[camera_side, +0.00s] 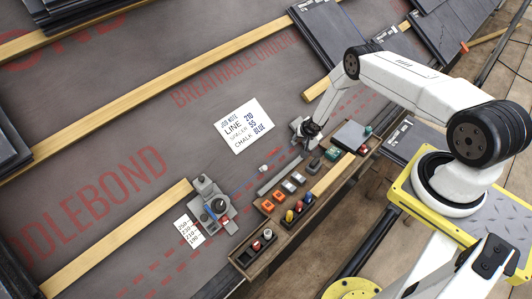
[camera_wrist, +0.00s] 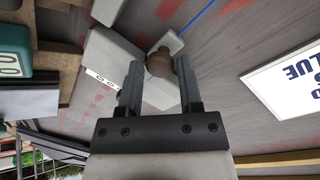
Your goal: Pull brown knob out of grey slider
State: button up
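The brown knob (camera_wrist: 158,63) shows in the wrist view as a rounded, dark brown piece in front of a light grey part, which I take for the grey slider (camera_wrist: 168,42). My gripper (camera_wrist: 158,60) has its two fingers apart, with the knob between their tips. The knob lies closer to the right finger, with a clear gap to the left one. I cannot tell whether the right finger touches it. In the side view my gripper (camera_side: 309,131) hangs low over a small grey device by the wooden batten, and the knob is hidden there.
A long wooden tray (camera_side: 243,257) holds coloured pieces just below the gripper. A white job note (camera_side: 244,124) lies to its left. Another grey device with a dark knob (camera_side: 215,204) sits on the left batten. Dark tiles (camera_side: 325,35) are stacked at the back.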

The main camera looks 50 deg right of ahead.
grip_shut()
dwell(1.1)
